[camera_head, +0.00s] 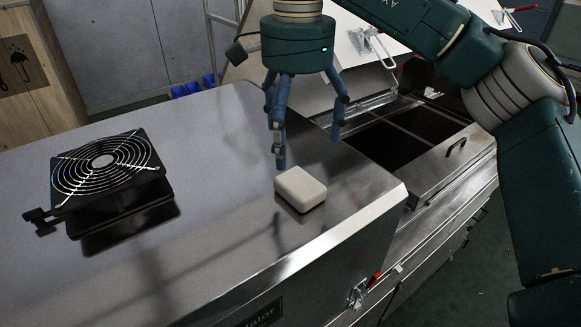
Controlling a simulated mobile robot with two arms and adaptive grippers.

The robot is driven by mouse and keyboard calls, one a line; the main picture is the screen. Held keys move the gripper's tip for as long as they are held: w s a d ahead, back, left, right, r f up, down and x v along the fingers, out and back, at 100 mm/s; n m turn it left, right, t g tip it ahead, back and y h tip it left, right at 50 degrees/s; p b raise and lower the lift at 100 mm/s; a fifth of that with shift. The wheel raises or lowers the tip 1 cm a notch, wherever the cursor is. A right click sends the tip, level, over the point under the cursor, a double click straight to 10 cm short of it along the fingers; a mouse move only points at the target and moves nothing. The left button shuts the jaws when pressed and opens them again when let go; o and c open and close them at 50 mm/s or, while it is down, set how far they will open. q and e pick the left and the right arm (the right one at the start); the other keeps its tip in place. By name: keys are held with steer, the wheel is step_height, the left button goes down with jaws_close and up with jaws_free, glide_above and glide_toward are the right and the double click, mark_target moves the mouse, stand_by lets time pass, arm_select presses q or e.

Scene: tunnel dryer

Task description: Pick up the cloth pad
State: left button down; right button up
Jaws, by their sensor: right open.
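A small cream-coloured block, which looks like the cloth pad (300,189), lies flat on the steel top of the machine, close to its right edge. My right gripper (305,150) comes down from above and points downward with its blue fingers spread apart. It is open and empty. Its fingertips show just above and behind the pad, and I cannot tell whether the left finger touches it. My left gripper is not in view.
A black fan with a wire guard (105,175) stands on the steel top (210,235) at the left. An open bay (400,140) lies to the right, with a raised lid (350,50) behind. A cardboard box (35,75) is at the back left. The steel between fan and pad is clear.

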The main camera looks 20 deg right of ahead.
mark_target(300, 181)
steer(key=f, duration=0.2)
steer(key=s+f, duration=0.1)
steer(key=shift+f, duration=0.75)
steer(key=shift+w+d+f, duration=0.1)
steer(key=shift+w+f, duration=0.05)
steer(key=shift+f, duration=0.1)
steer(key=f+p, duration=0.3)
steer(key=f, duration=0.1)
steer(key=shift+w+d+f, duration=0.1)
steer(key=shift+w+d, duration=0.05)
steer(key=shift+d, duration=0.15)
steer(key=shift+f, duration=0.55)
steer(key=shift+a, duration=0.1)
steer(key=c, duration=0.9)
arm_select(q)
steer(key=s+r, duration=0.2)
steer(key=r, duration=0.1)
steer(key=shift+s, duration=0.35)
arm_select(e)
steer(key=c, duration=0.6)
